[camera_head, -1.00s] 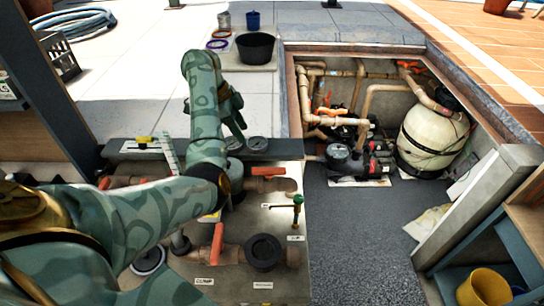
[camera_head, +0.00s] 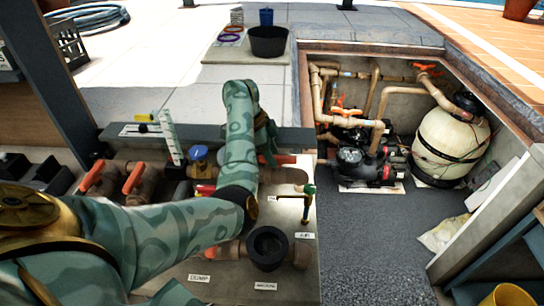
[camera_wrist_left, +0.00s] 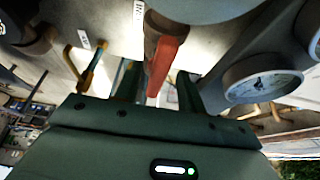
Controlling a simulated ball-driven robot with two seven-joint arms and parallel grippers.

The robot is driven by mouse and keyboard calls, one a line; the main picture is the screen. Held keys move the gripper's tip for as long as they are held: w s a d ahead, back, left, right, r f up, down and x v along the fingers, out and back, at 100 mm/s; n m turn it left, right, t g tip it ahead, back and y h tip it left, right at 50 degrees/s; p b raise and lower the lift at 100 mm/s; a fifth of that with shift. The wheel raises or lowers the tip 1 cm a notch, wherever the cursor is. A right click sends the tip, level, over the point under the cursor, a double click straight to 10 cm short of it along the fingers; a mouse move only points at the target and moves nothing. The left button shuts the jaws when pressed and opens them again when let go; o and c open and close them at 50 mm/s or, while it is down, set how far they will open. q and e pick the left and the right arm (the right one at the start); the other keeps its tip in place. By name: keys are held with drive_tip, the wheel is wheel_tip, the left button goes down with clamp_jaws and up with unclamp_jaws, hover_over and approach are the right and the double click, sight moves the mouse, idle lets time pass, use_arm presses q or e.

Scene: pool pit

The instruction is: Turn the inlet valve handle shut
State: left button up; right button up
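A red-orange valve handle (camera_head: 284,159) lies across a brown pipe on the grey bench, partly hidden by my left gripper. My left gripper (camera_head: 268,157) hangs over it, pointing down. In the left wrist view the red handle (camera_wrist_left: 163,65) shows between the two fingers (camera_wrist_left: 158,90), which stand apart with a gap at the left finger. Whether a finger touches it, I cannot tell. My right gripper is not in view.
Other orange handles (camera_head: 133,178) stand on pipes at left. A small green-topped tap (camera_head: 308,189) and a black pipe ring (camera_head: 267,247) are close by. A gauge (camera_wrist_left: 262,85) sits right of the fingers. The pump pit with a cream tank (camera_head: 447,145) lies right.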

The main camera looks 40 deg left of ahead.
use_arm(q)
clamp_jaws()
